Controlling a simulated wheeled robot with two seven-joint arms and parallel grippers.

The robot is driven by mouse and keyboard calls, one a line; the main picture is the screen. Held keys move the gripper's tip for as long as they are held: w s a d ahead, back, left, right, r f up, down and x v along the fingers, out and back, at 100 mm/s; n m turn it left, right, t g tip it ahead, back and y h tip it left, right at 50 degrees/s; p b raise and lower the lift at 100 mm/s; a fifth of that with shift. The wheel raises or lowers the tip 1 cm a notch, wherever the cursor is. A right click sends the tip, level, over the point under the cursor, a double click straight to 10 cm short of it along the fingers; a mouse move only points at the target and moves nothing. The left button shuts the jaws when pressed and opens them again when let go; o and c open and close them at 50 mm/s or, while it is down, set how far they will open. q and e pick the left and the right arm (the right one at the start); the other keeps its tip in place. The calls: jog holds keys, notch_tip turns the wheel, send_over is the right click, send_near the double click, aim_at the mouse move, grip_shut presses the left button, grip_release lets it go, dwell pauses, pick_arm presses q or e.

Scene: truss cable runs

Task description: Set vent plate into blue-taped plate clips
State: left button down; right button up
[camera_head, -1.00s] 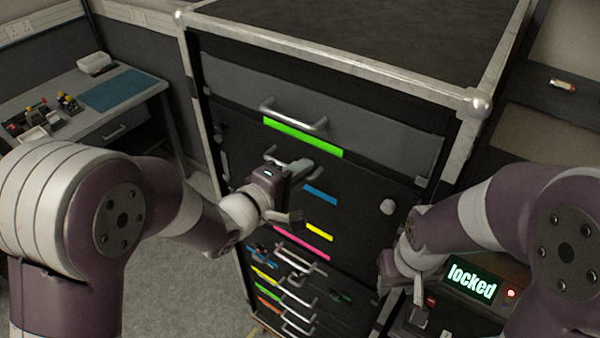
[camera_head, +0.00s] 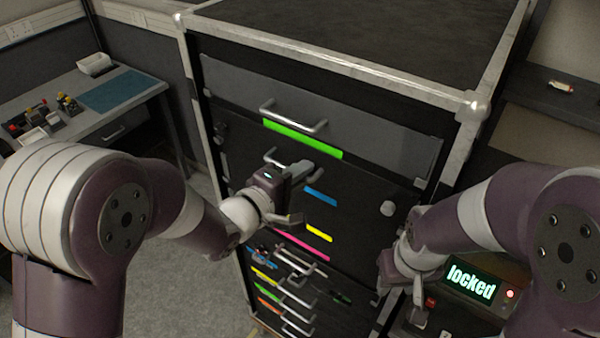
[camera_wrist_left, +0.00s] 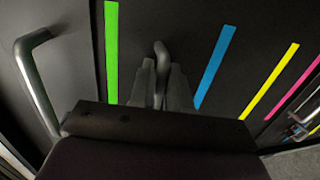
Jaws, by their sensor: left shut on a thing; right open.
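My left gripper (camera_head: 303,167) is shut on a grey bar handle (camera_head: 272,156) on the black cabinet front, between the green and blue tape strips. In the left wrist view the handle (camera_wrist_left: 160,58) shows between the two fingers. The blue tape (camera_head: 320,196) lies just below and right of this gripper; it also shows in the left wrist view (camera_wrist_left: 214,66). No clips can be made out by the blue tape, and I cannot tell which panel is the vent plate. My right gripper (camera_head: 416,300) is open and empty at the cabinet's right side.
A grey panel with its own handle (camera_head: 293,116) sits above the green tape (camera_head: 302,138). Yellow and pink tapes and several small handled drawers lie lower. A box showing "locked" (camera_head: 471,282) stands near my right gripper. A desk (camera_head: 140,85) stands at left.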

pick_arm(q)
jog(key=shift+f+b, duration=0.45)
jog(key=shift+f, duration=0.25)
dwell(0.6)
jog(key=shift+w+f, duration=0.1)
jog(key=shift+f, duration=0.15)
dwell(1.0)
jog(key=c, duration=1)
grip_release()
jog(key=shift+d, duration=0.1)
